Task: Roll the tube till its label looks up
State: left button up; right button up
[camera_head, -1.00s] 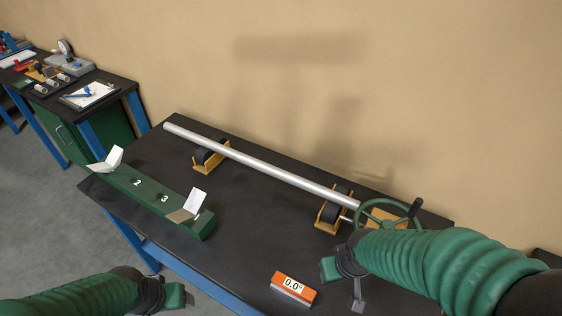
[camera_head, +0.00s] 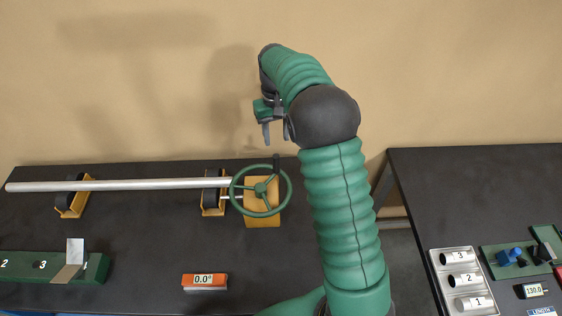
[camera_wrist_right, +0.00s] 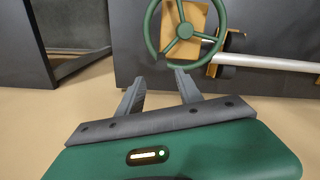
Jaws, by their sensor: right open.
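The silver tube (camera_head: 130,185) lies level on two roller stands, the left one (camera_head: 72,198) and the right one (camera_head: 212,196). No label shows on its visible side. A green handwheel (camera_head: 261,190) with a dark handle stands at its right end on a yellow mount. My right gripper (camera_head: 275,132) is open and empty, raised above and behind the wheel. In the right wrist view its two fingers (camera_wrist_right: 160,88) point toward the wheel (camera_wrist_right: 184,30), apart from it, with the tube (camera_wrist_right: 275,63) beyond. My left gripper is out of view.
An orange level reading 0.0° (camera_head: 205,282) lies at the table front. A green numbered block (camera_head: 95,268) with a white V rest stands front left. A second table at right holds a tray of numbered slots (camera_head: 462,282). A gap separates the tables.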

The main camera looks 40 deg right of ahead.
jog(key=p, duration=0.1)
send_over(274, 166)
jog(key=a, duration=0.1)
notch_tip(274, 166, down, 6)
jog(key=d+f, duration=0.1)
jog(key=f, duration=0.2)
jog(key=d+f+p, duration=0.1)
jog(key=f, duration=0.2)
jog(key=d+f, duration=0.1)
jog(key=f, duration=0.1)
jog(key=shift+w+d+f+p, duration=0.15)
jog(key=shift+d+f+p, duration=0.15)
jog(key=shift+f+p, duration=0.1)
jog(key=shift+a+r, duration=0.35)
jog(key=shift+a, duration=0.4)
jog(key=shift+a+r, duration=0.1)
jog(key=shift+a, duration=0.15)
jog(key=shift+c, duration=1.3)
jog(key=shift+a, duration=0.15)
jog(key=shift+c, duration=2.3)
jog(key=shift+d, duration=0.3)
grip_shut()
jog(key=shift+d, duration=0.15)
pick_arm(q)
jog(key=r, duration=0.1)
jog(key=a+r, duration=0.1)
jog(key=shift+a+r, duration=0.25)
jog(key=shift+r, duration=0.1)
